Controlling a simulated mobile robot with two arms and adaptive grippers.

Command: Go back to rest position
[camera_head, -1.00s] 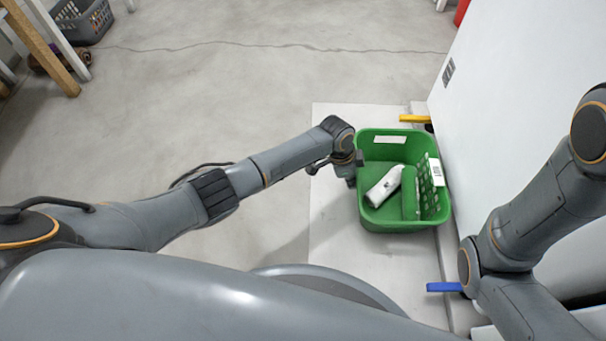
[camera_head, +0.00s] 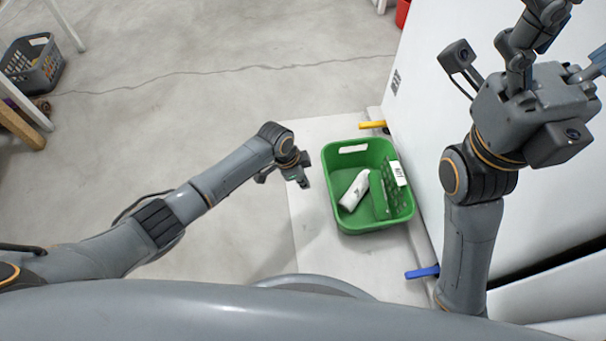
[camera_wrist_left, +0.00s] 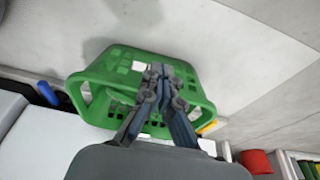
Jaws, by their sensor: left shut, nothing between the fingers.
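My left gripper (camera_head: 304,183) is beside the left wall of the green basket, apart from it and empty. In the left wrist view, its two fingers (camera_wrist_left: 158,75) are together with nothing between them, in front of the basket (camera_wrist_left: 105,60). The green basket (camera_head: 400,208) stands upright on the pale floor panel and holds a white bottle (camera_head: 355,190) and a green item (camera_head: 380,196). My right gripper (camera_head: 560,45) is raised at the upper right in the head view, its fingers spread and partly cut off by the frame edge.
A white shelf unit (camera_head: 425,60) rises right of the basket, with a yellow bracket (camera_head: 372,125) and a blue bracket (camera_head: 422,272) at its base. A grey crate (camera_head: 33,65) is at the far left. The floor between is clear.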

